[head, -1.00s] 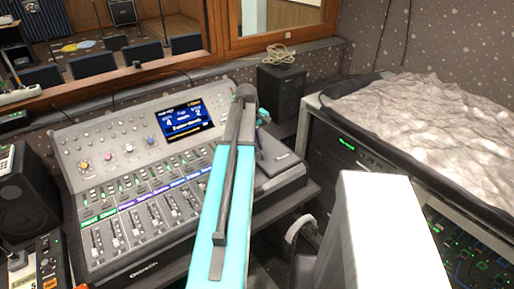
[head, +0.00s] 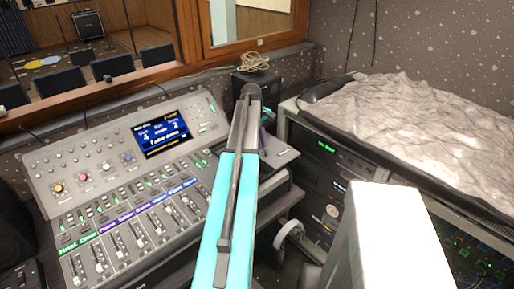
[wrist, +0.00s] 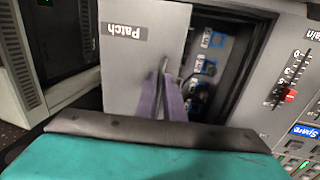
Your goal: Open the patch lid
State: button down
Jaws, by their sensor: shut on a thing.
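The patch lid (wrist: 130,62) is a flat grey panel with an upside-down "Patch" label in the wrist view. Beside its right edge an open compartment (wrist: 212,62) shows blue-marked sockets and dark cables. In the head view my arm hides most of the gripper, and the lid area (head: 277,158) shows only in part at the console's right end.
The mixing console (head: 130,175) with faders and a lit screen lies left of my arm. A red-capped fader (wrist: 290,96) is right of the compartment. An equipment rack (head: 330,170) stands at the right. A small speaker (head: 258,82) stands behind the console.

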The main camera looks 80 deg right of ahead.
jog(key=shift+s+d, duration=0.45)
jog(key=shift+d, duration=0.35)
jog(key=shift+s+d, duration=0.45)
jog(key=shift+d, duration=0.35)
jog(key=c, duration=1.9)
grip_release()
jog(key=shift+o, duration=0.2)
jog(key=shift+s, duration=0.1)
jog(key=shift+a+r, duration=0.1)
notch_tip(320, 180, up, 13)
jog(key=w+a+b, duration=0.1)
jog(key=a+b, duration=0.1)
jog(key=b, duration=0.1)
jog(key=shift+w+r, duration=0.2)
jog(key=shift+w, duration=0.15)
